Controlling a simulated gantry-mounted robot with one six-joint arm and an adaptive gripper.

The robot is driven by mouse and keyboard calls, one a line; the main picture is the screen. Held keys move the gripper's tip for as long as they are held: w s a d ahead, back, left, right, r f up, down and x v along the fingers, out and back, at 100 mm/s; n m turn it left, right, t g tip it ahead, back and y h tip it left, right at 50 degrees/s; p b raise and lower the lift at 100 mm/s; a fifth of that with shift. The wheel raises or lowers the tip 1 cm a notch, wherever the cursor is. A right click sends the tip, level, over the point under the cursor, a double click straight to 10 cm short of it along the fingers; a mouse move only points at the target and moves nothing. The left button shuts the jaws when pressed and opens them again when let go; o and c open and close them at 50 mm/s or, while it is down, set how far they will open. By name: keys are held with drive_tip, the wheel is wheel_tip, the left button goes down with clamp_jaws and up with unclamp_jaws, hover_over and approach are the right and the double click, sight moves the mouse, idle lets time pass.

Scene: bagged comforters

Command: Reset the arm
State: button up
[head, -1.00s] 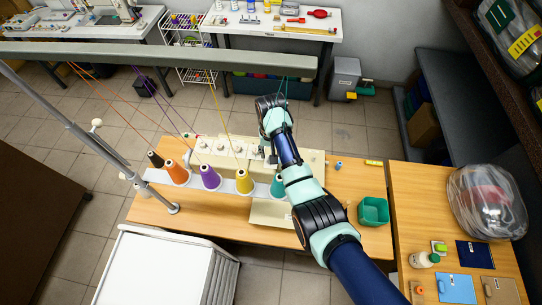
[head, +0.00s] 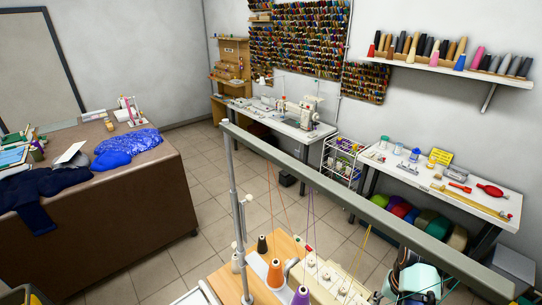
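My arm shows only in part at the bottom right of the head view, as black and mint-green links (head: 415,280) behind the grey rail. Its fingertips cannot be made out, so I cannot tell whether my gripper is open, shut or holding anything. The arm is over or beside the cream overlock machine (head: 325,280) on the wooden table (head: 232,284).
Orange (head: 275,274) and purple (head: 300,296) thread cones stand by the machine. A grey rail (head: 350,200) on a post (head: 236,210) crosses above it. A white bench (head: 450,190) with tools stands behind. A brown table (head: 100,220) with fabric is at left. Tiled floor (head: 205,180) is open between.

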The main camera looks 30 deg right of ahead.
drive_tip(key=w+a+r+n+t+h+p, duration=0.1)
drive_tip(key=w+a+r+n+t+p, duration=0.15)
drive_tip(key=w+a+r, duration=0.65)
drive_tip(key=w+a+n+t+h+p, duration=0.2)
drive_tip(key=w+a+n+t, duration=0.15)
drive_tip(key=a, duration=1.05)
drive_tip(key=s+a+r+n+t+y+p, duration=0.1)
drive_tip(key=s+a+r+n+t+y, duration=0.15)
drive_tip(key=a+r, duration=0.6)
drive_tip(key=s+a+r+n+t+y+p, duration=0.15)
drive_tip(key=s+a+r+n+t, duration=0.3)
drive_tip(key=a, duration=0.65)
wheel_tip(320, 180, down, 42)
drive_tip(key=w+h+b, duration=0.1)
drive_tip(key=b, duration=4.1)
drive_tip(key=shift+m+b, duration=0.3)
drive_tip(key=shift+m, duration=0.1)
